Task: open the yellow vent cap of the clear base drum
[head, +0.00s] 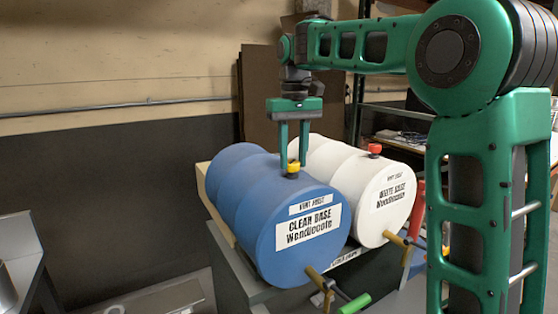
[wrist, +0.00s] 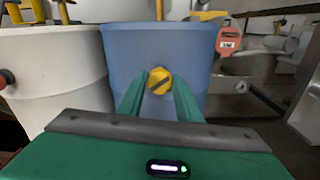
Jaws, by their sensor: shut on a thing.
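The clear base drum (head: 258,210) is a blue drum lying on its side, labelled "CLEAR BASE Wendlecote". Its yellow vent cap (head: 293,167) sits on top near the labelled front end. My gripper (head: 293,160) points straight down from above, with its two green fingers on either side of the cap. In the wrist view the yellow cap (wrist: 160,80) shows a dark slot or bar across it, and the fingertips close on it against the blue drum (wrist: 160,45). The gripper is shut on the cap.
A white drum (head: 385,200) with a red cap (head: 375,149) lies close to the right of the blue one. Both rest on a grey stand (head: 235,265). Brass taps (head: 320,279) stick out in front. A dark wall is behind at the left.

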